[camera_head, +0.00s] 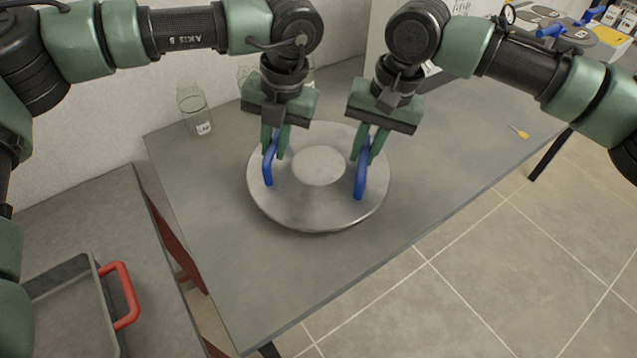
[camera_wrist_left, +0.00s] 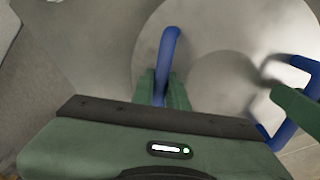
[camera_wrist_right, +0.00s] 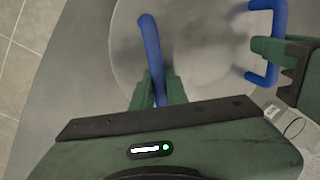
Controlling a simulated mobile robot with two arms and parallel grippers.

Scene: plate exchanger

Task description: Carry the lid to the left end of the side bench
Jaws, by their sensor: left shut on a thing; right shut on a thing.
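The lid (camera_head: 320,212) is a round grey metal disc with a raised centre and two blue handles. It is at the left part of the grey bench (camera_head: 430,200); I cannot tell whether it touches the top or hangs just above it. My left gripper (camera_head: 273,150) is shut on the left blue handle (camera_head: 267,170), which also shows in the left wrist view (camera_wrist_left: 168,50). My right gripper (camera_head: 368,152) is shut on the right blue handle (camera_head: 360,182), which also shows in the right wrist view (camera_wrist_right: 151,45).
A labelled glass bottle (camera_head: 196,112) stands at the back left of the bench, near the wall. A second surface at lower left carries a grey tray (camera_head: 60,275) with a red handle (camera_head: 124,295). A small yellow item (camera_head: 519,132) lies on the bench's right part. Tiled floor lies in front.

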